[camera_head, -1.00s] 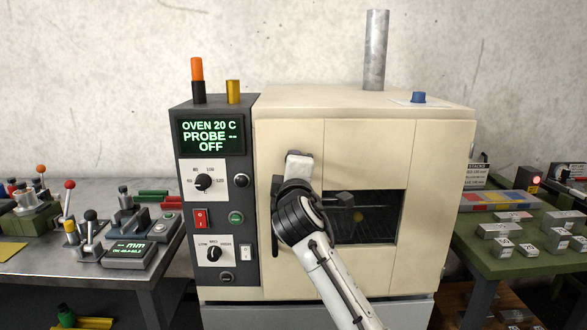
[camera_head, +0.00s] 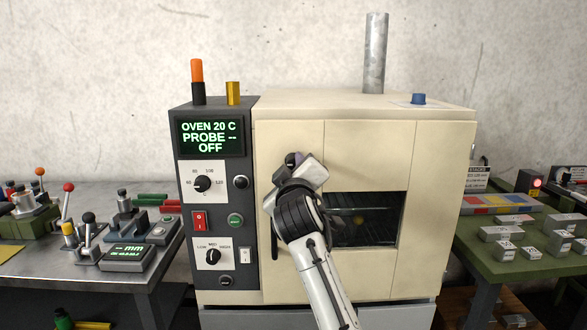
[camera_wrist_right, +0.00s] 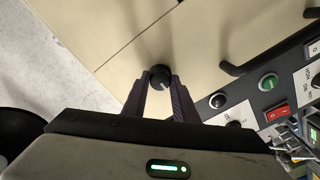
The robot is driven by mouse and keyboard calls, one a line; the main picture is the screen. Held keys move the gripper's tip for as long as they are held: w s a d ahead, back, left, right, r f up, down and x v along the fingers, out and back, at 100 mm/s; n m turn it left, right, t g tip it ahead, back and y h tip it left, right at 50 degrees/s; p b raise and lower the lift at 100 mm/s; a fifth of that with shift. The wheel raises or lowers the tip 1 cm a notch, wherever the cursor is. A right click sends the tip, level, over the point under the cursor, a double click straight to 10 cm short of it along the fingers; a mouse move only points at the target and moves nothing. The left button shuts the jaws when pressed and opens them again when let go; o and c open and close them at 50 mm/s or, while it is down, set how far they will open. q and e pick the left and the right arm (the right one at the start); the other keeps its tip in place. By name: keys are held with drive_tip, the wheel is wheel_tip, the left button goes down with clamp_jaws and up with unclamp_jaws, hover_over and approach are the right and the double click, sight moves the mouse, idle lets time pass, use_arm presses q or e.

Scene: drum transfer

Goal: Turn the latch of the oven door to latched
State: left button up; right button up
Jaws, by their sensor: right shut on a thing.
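The oven door (camera_head: 369,150) is a cream panel with a dark window, and it looks closed. In the right wrist view the latch (camera_wrist_right: 161,76) shows as a round black knob on the cream front. My right gripper (camera_wrist_right: 161,84) is shut on this knob, with one finger on each side of it. In the head view my right gripper (camera_head: 296,164) is at the door's upper left, tilted, and its body hides most of the latch. The latch's angle cannot be read. My left gripper is in neither current view.
The dark door handle (camera_head: 274,238) stands just left of my right arm. The control panel (camera_head: 211,165) reads "OVEN 20 C, PROBE --, OFF". Crowded benches flank the oven: a grey one (camera_head: 108,276) at left and a green one (camera_head: 490,262) at right.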

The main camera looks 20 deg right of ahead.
idle(0.4)
drive_tip(key=o, duration=1)
drive_tip(key=shift+o, duration=0.2)
drive_tip(key=b+v, duration=0.1)
drive_tip(key=v, duration=0.9)
drive_tip(key=shift+s, duration=0.15)
